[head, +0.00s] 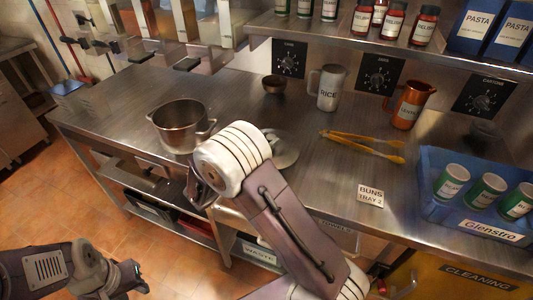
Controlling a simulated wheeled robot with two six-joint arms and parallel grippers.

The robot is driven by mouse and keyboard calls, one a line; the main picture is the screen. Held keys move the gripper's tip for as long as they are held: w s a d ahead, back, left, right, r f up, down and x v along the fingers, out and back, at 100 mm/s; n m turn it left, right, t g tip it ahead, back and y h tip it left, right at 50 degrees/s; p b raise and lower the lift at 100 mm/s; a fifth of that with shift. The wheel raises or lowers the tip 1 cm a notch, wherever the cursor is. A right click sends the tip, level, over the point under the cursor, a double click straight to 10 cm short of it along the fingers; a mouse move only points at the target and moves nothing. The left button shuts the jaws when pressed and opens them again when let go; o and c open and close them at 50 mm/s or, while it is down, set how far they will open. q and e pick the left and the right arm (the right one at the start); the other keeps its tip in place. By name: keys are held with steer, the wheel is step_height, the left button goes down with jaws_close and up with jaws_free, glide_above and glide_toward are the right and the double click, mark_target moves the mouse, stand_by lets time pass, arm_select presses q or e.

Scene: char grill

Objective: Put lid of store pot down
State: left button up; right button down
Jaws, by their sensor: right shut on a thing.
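The store pot (181,127) is a steel pot with two side handles. It stands uncovered on the left part of the steel counter, and I see into it. A round grey disc, which looks like the pot's lid (285,152), shows partly behind my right wrist, right of the pot. My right gripper (200,190) is in front of the pot and is shut on the lid; the wrist hides the grip, and I cannot tell whether the lid touches the counter. My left gripper (132,277) is low at the left, away from the counter, its jaws unclear.
Yellow tongs (362,143), a RICE mug (329,88), a small dark bowl (274,84) and a copper jug (410,104) stand or lie on the counter (240,95). A blue crate (432,205) with cans is at the right. Bare counter lies between pot and bowl.

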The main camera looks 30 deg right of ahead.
steer(key=shift+w+f+b, duration=0.1)
steer(key=shift+f+b, duration=0.25)
steer(key=shift+f, duration=1.7)
steer(key=shift+f, duration=0.15)
steer(key=c, duration=1.1)
jaws_free()
